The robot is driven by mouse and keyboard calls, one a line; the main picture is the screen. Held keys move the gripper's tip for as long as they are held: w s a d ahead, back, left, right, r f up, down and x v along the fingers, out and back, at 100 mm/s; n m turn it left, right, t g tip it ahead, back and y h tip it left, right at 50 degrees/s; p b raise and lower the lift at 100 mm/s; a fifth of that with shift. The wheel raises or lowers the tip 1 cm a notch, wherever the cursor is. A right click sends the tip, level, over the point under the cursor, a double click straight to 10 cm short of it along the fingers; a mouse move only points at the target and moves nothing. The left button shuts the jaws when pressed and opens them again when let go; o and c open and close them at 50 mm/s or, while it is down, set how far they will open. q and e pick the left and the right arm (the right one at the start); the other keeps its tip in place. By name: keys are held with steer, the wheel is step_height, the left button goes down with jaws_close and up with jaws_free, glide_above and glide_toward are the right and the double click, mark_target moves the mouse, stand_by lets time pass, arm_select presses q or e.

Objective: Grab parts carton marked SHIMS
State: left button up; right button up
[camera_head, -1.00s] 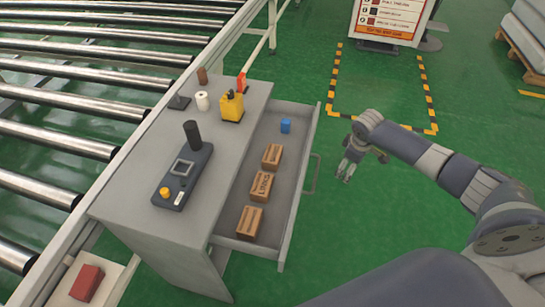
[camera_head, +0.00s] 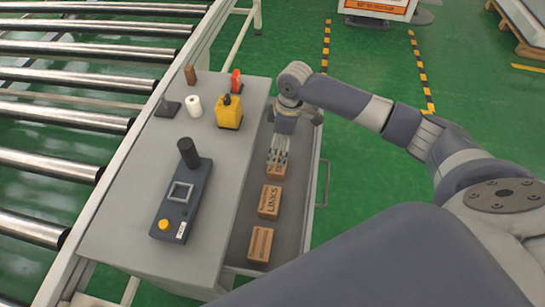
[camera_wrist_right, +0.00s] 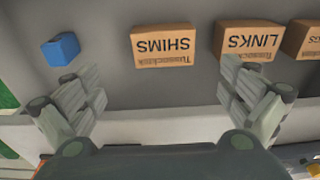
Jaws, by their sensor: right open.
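The brown carton marked SHIMS (camera_wrist_right: 162,45) lies in the open drawer (camera_wrist_right: 120,85), its label upside down in the right wrist view. In the head view, only the near part of this carton (camera_head: 275,173) shows below my fingers. My right gripper (camera_head: 279,152) is over the drawer at the carton's far end. In the wrist view the right gripper (camera_wrist_right: 165,100) is open, its fingers spread to either side of the carton's line, with nothing between them. I cannot tell the exact height gap. My left gripper is not in view.
The LINKS carton (camera_head: 270,201) and a third carton (camera_head: 260,245) lie nearer in the drawer. A blue block (camera_wrist_right: 60,49) lies beyond SHIMS. The cabinet top (camera_head: 215,160) holds a controller (camera_head: 182,200) and a yellow item (camera_head: 229,112). A roller conveyor (camera_head: 70,120) is left.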

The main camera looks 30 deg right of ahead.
mark_target(275, 173)
steer(key=f, duration=0.4)
steer(key=shift+s+a, duration=0.2)
steer(key=shift+s, duration=0.1)
steer(key=shift+f, duration=0.4)
step_height(275, 173, down, 5)
steer(key=shift+w+a+r+p, duration=0.15)
steer(key=shift+r+p, duration=0.05)
steer(key=shift+p, duration=0.1)
steer(key=shift+c, duration=1.4)
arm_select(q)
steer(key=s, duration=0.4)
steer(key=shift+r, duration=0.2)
arm_select(e)
steer(key=c, duration=1.1)
